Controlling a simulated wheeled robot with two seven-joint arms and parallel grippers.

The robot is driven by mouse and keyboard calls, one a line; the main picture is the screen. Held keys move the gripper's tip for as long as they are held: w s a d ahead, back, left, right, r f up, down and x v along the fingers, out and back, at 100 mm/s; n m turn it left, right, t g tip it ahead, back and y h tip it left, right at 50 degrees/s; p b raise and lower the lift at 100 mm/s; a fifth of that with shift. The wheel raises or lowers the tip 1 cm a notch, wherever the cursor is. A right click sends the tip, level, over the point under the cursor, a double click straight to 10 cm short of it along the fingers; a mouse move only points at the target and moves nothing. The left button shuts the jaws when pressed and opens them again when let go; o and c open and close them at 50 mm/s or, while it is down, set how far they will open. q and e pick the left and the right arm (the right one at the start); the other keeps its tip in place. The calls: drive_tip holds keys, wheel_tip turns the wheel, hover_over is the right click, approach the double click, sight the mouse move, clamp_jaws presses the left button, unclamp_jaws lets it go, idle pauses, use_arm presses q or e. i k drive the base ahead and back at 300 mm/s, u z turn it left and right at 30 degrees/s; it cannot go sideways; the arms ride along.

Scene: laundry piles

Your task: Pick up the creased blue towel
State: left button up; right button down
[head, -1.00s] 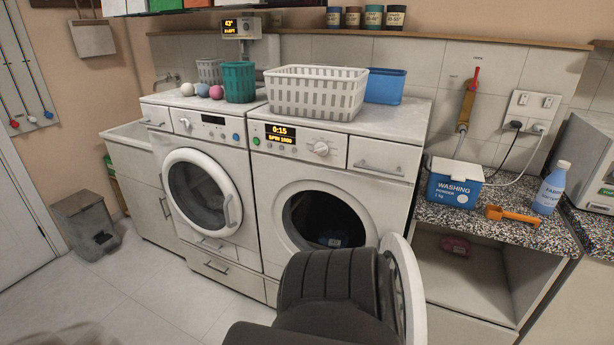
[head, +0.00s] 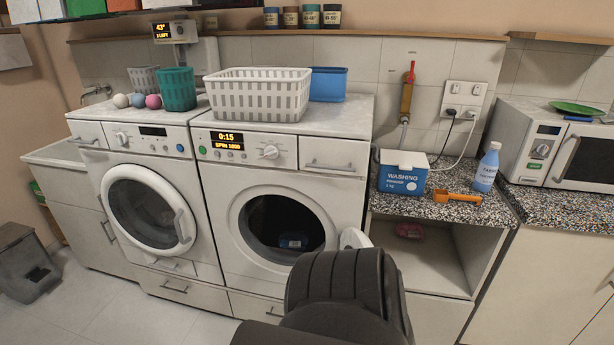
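A small blue item (head: 293,241) lies low inside the dark drum of the open right-hand washing machine (head: 216,200). It may be the blue towel, but it is too small and dark to make out creases. I see no other cloth that is clearly a blue towel. A dark ribbed arm link of mine fills the bottom centre and covers most of the machine's open door (head: 354,238). Neither of my grippers shows in the head view.
A white basket (head: 257,98) and a blue tub (head: 328,84) stand on the machines. A washing powder box (head: 402,174), orange scoop (head: 456,196), blue bottle (head: 485,168) and microwave (head: 537,150) stand on the speckled counter. A pink item (head: 409,231) lies on the shelf below.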

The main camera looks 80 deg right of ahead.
sight(298, 240)
drive_tip(key=u, duration=0.2)
drive_tip(key=i, duration=0.15)
drive_tip(key=z, duration=3.2)
